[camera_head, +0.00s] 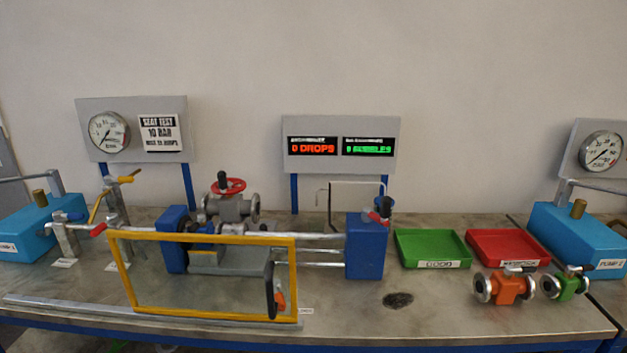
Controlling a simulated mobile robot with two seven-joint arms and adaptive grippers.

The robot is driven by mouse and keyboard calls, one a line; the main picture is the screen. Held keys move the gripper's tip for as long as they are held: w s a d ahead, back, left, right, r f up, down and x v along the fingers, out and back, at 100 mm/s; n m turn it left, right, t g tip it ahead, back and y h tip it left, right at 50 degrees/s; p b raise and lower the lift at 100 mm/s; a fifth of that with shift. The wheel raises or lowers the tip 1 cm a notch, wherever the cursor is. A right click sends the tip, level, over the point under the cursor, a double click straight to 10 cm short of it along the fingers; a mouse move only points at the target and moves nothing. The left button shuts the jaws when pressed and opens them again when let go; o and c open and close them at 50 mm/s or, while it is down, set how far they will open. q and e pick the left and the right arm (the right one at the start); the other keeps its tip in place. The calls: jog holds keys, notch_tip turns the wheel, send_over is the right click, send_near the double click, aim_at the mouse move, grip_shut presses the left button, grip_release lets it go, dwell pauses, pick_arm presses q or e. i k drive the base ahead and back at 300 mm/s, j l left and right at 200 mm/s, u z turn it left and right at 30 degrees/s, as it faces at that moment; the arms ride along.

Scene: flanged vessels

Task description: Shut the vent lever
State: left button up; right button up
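Several small levers show, and I cannot read which one is the vent lever. At the left, a valve stand carries an orange-tipped lever (127,178) at its top and a yellow lever (97,206) slanting upward. A shorter stand beside it has a red-tipped lever (97,230) pointing right. On the right blue clamp block (365,248) sits another red lever (377,217), tilted, with a dark knob. The labels by the stands are too small to read. Neither of my grippers is in view.
A yellow-framed guard (212,237) with a black handle stands before the clamped valve with a red handwheel (228,186). Green tray (432,245) and red tray (508,245) sit right, behind orange (506,287) and green (567,286) valves. Blue pumps stand at both sides.

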aim_at(112, 217)
jog(key=u, duration=1.45)
